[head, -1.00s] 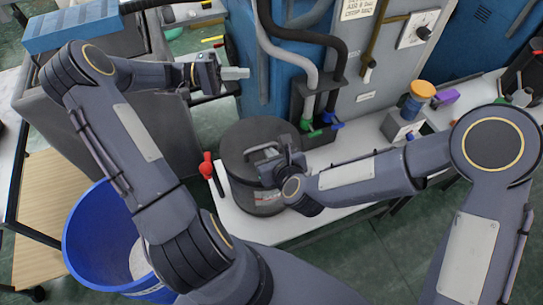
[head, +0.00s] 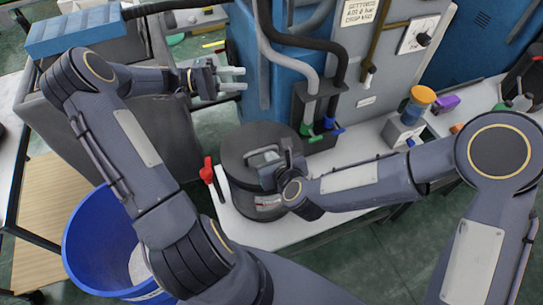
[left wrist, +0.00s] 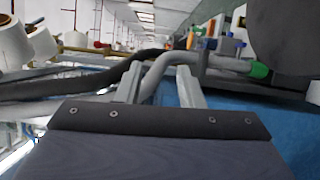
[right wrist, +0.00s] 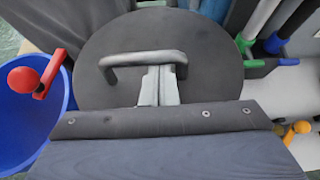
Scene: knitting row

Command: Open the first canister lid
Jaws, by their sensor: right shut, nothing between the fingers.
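The dark grey canister (head: 239,186) stands on the white bench, with its round lid (head: 236,144) on top. The lid also fills much of the right wrist view (right wrist: 105,85), with a grey bar handle (right wrist: 125,60) across it. My right gripper (head: 268,157) is over the lid at the handle. Its fingers (right wrist: 158,82) are shut together with nothing between them, and their tips lie close to the handle bar; I cannot tell whether they touch it. My left gripper (head: 240,79) is open and empty, away from the canister, up and left of it; its parted fingers show in the left wrist view (left wrist: 159,84).
A red-knobbed lever (head: 207,172) stands left of the canister. A blue bin (head: 88,235) is at the lower left. Hoses with green and blue fittings (head: 312,132) run down behind the canister. An orange-topped jar (head: 420,96) stands on the bench at right.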

